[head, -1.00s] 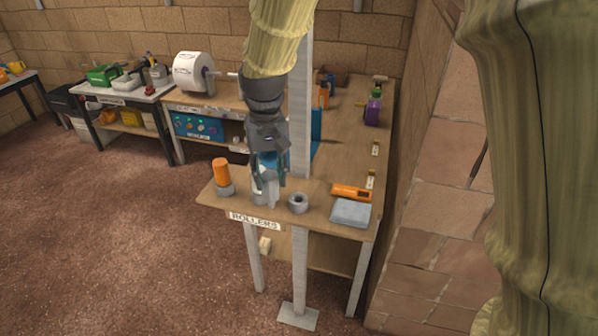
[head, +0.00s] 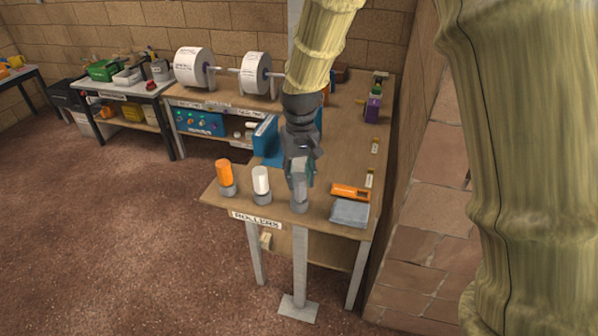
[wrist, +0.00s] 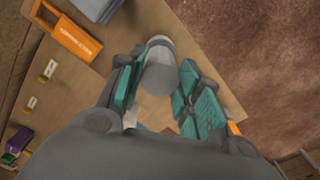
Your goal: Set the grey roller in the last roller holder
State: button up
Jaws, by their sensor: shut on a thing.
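The grey roller (wrist: 157,78) is between the teal finger pads of my gripper (wrist: 155,88), which is shut on it. In the head view my gripper (head: 300,182) points down directly above the rightmost roller holder (head: 299,206), a grey cup at the table's front. The gripper hides most of the roller there. I cannot tell whether the roller's lower end is inside the cup. The orange roller (head: 224,173) and the white roller (head: 261,180) stand upright in the other holders to the left.
An orange box (head: 350,191) and a folded grey cloth (head: 349,212) lie close to the right of the holder. A blue bin (head: 265,137) and a purple bottle (head: 372,108) stand further back. The front table edge with the ROLLERS label (head: 256,220) is close.

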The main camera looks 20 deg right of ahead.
jog(key=shift+f, duration=0.25)
jog(key=o, duration=1.2)
notch_tip(320, 180, up, 12)
jog(key=b, duration=0.2)
jog(key=shift+r+b, duration=0.2)
jog(key=shift+b, duration=0.1)
